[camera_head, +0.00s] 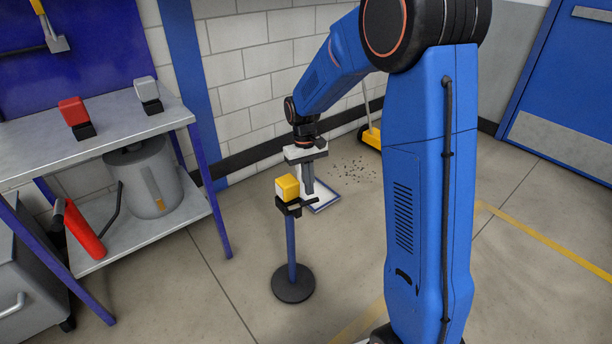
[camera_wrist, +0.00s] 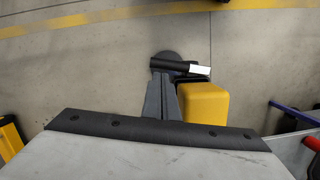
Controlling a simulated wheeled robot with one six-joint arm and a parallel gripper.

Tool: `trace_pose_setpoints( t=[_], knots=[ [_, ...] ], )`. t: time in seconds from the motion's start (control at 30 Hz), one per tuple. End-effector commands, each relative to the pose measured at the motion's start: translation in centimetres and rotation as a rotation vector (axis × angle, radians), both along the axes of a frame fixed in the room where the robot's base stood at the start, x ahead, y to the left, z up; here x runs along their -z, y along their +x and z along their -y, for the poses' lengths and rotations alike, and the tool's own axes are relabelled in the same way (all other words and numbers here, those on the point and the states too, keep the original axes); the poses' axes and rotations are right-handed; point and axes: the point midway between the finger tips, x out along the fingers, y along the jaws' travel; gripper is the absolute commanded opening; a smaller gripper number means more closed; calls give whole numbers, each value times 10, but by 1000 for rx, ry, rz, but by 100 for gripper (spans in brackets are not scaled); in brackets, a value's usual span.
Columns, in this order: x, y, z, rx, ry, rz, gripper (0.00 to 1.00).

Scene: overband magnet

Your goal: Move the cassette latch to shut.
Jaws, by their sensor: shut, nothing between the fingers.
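A yellow block (camera_head: 287,187) sits in a black holder (camera_head: 287,205) on top of a thin blue post with a round dark base. The yellow block also shows in the wrist view (camera_wrist: 204,103), right of my fingers. A black bar with a white end (camera_wrist: 200,70) lies across the holder just beyond my fingertips; it may be the cassette latch, but I cannot tell its position for sure. My gripper (camera_head: 308,192) points down beside the block, shut and empty. In the wrist view my gripper (camera_wrist: 163,80) overlaps the bar's near side; I cannot tell whether they touch.
A workbench (camera_head: 90,150) at the left bears a red block (camera_head: 73,112) and a grey block (camera_head: 146,89). A grey canister (camera_head: 145,182) and a red cylinder (camera_head: 84,230) are on its lower shelf. Floor in front is clear.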

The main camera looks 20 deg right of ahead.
Motion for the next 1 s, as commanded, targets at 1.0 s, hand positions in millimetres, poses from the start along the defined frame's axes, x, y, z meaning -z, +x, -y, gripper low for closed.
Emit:
trace_pose_setpoints(
  t=[1.0],
  knots=[
    [4,-11,3,78,0,0,0]
  ],
)
